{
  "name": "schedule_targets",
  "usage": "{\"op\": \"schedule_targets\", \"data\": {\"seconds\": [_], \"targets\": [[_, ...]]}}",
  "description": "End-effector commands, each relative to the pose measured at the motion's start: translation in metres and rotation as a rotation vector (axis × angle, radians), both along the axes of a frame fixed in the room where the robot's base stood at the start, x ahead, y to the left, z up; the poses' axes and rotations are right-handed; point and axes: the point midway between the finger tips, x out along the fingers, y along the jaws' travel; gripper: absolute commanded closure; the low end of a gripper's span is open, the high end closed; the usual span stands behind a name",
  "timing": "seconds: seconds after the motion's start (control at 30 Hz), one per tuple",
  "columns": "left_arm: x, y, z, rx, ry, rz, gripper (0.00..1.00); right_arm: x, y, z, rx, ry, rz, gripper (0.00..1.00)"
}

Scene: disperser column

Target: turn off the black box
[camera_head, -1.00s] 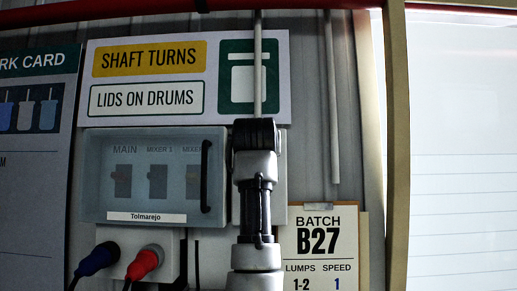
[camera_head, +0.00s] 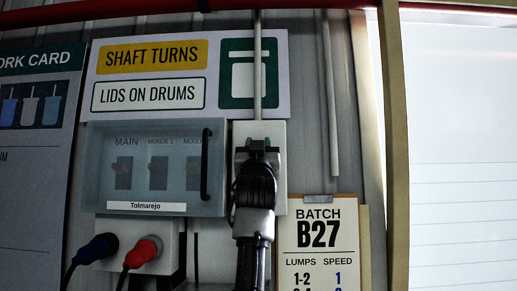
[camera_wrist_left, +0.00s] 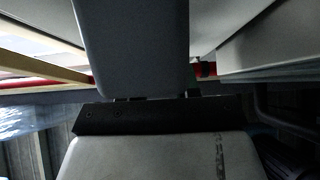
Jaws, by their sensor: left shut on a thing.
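A pale wall box (camera_head: 272,131) hangs below a vertical conduit, mostly hidden behind my arm. My left gripper (camera_head: 257,150) is in front of it, at the end of the arm coming up from the bottom. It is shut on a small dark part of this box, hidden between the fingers. I cannot tell whether that part is a switch or how it is set. In the left wrist view, grey surfaces lie above and below a black bar (camera_wrist_left: 150,117); what they belong to is unclear. No plainly black box shows. My right gripper is not in view.
Left of the gripper is a clear-lidded panel (camera_head: 103,190) with a black handle (camera_head: 206,165) and several switches. Blue (camera_head: 97,248) and red (camera_head: 145,251) plugs sit below it. A batch clipboard (camera_head: 318,235) hangs close on the right. A wooden post (camera_head: 396,150) stands further right.

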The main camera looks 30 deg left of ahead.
Motion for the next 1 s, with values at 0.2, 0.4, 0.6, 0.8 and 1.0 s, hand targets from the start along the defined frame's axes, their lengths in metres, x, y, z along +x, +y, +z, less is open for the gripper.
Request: {"op": "schedule_targets", "data": {"seconds": [0.2, 0.4, 0.6, 0.8, 1.0], "targets": [[0.0028, 0.0006, -0.0058, 0.033, -0.051, 0.000, 0.92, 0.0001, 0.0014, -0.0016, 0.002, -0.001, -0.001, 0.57], [0.0033, 0.0006, -0.0065, 0.043, -0.069, -0.001, 0.92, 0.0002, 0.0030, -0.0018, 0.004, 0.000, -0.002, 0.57], [0.0036, 0.0005, -0.0070, 0.044, -0.069, -0.001, 0.92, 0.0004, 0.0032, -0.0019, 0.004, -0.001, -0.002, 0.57], [0.0036, 0.0004, -0.0069, 0.044, -0.068, -0.001, 0.57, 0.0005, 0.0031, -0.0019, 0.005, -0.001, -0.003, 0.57], [0.0026, 0.0005, -0.0055, 0.044, -0.071, -0.001, 0.43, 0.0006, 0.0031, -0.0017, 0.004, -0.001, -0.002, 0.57]]}}
